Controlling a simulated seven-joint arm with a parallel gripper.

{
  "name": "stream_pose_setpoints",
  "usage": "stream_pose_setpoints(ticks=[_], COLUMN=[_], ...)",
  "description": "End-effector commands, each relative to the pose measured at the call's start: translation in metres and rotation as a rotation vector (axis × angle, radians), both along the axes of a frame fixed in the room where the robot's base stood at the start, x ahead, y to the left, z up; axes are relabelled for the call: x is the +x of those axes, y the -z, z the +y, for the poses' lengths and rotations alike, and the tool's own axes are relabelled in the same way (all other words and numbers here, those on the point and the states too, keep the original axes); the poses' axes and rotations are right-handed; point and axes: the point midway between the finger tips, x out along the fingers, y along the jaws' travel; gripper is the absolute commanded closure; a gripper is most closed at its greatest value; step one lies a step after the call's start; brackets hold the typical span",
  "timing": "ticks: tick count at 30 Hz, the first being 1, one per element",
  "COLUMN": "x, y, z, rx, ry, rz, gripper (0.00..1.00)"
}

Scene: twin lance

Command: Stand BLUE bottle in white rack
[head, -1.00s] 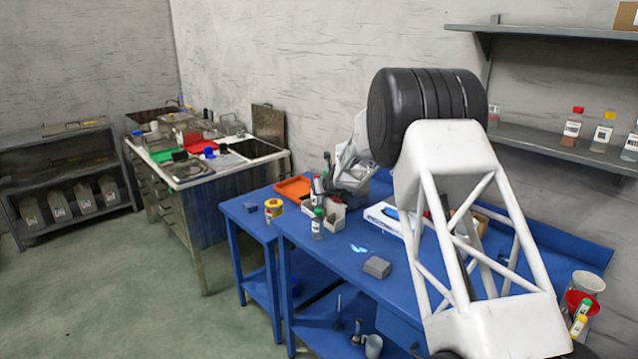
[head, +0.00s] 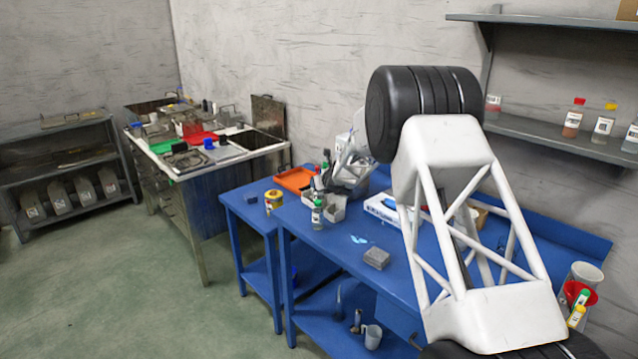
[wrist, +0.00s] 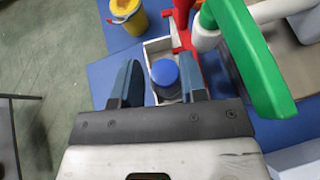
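The white rack (head: 337,213) stands on the blue table; part of its wall also shows in the wrist view (wrist: 152,50). A bottle with a blue cap (wrist: 165,73) appears within the rack's walls, seen from above; its body is mostly hidden. My gripper (wrist: 160,84) has its two blue-grey fingers on either side of the cap. A narrow gap shows at the left finger; contact at the right finger is unclear. In the head view my gripper (head: 319,184) is low over the rack, and the blue cap cannot be made out there.
A green-capped bottle (head: 317,215) stands in front of the rack. A red object (wrist: 182,30) and a large green object (wrist: 250,55) are close to the fingers. A yellow tub (head: 273,200), orange tray (head: 295,180) and grey block (head: 376,258) are nearby.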

Motion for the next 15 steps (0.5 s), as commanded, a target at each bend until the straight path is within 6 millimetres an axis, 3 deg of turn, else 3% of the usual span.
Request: stream_pose_setpoints(ticks=[1, 3, 15], x=[0.0, 0.0, -0.0018], y=[-0.0001, 0.0, -0.001], z=[-0.0001, -0.0001, -0.0013], rx=[0.0, 0.0, 0.0], ry=[0.0, 0.0, 0.0], rz=[0.0, 0.0, 0.0], gripper=[0.53, 0.43, 0.43])
